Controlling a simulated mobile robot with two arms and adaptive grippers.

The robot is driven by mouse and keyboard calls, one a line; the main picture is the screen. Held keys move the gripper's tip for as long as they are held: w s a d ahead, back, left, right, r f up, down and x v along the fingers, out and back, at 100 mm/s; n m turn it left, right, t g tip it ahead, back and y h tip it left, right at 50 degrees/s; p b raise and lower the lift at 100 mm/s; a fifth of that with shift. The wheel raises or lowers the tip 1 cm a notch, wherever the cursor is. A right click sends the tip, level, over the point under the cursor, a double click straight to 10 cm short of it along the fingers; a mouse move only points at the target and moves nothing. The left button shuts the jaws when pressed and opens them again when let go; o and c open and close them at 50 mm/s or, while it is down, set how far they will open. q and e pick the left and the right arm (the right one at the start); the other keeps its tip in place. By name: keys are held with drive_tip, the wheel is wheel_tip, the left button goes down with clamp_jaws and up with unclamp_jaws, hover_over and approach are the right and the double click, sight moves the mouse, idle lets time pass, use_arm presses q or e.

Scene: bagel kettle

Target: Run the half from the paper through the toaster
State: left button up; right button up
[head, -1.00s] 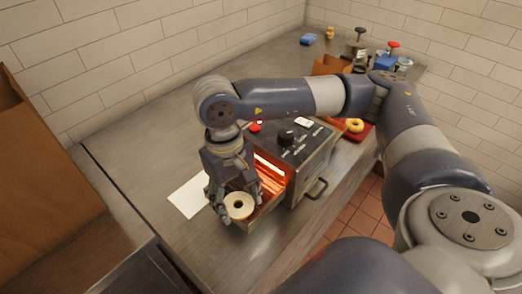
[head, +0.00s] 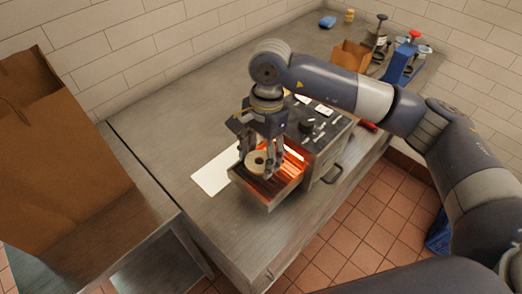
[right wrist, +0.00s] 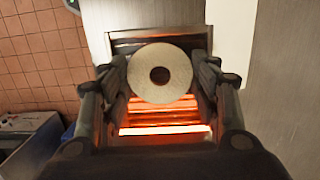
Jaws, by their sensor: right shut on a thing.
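My right gripper (head: 260,162) is shut on a pale, ring-shaped bagel half (head: 256,157), holding it by its sides. The half is over the open front tray of the toaster (head: 325,140), by the glowing orange heating bars. In the right wrist view the half (right wrist: 140,74) lies cut face toward the camera between the two fingers, with the glowing bars below it in the picture. I cannot tell whether it touches the tray (head: 264,200). The white paper (head: 208,180) lies bare on the counter left of the toaster. My left gripper is not in view.
A large brown bag (head: 60,160) stands at the left on a side surface. At the back right of the counter (head: 180,110) are a small brown box (head: 350,56), a blue device with a red knob (head: 402,64) and a blue sponge (head: 327,21). Tiled floor lies in front.

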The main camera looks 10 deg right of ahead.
sight(259, 178)
drive_tip(key=shift+f+b, duration=0.35)
drive_tip(key=shift+f, duration=0.45)
wheel_tip(259, 178, down, 3)
drive_tip(key=shift+r+b, duration=0.2)
drive_tip(key=shift+b, duration=0.25)
drive_tip(key=shift+f, duration=0.55)
drive_tip(key=o, duration=0.9)
drive_tip(key=o, duration=0.5)
drive_tip(key=shift+c, duration=0.2)
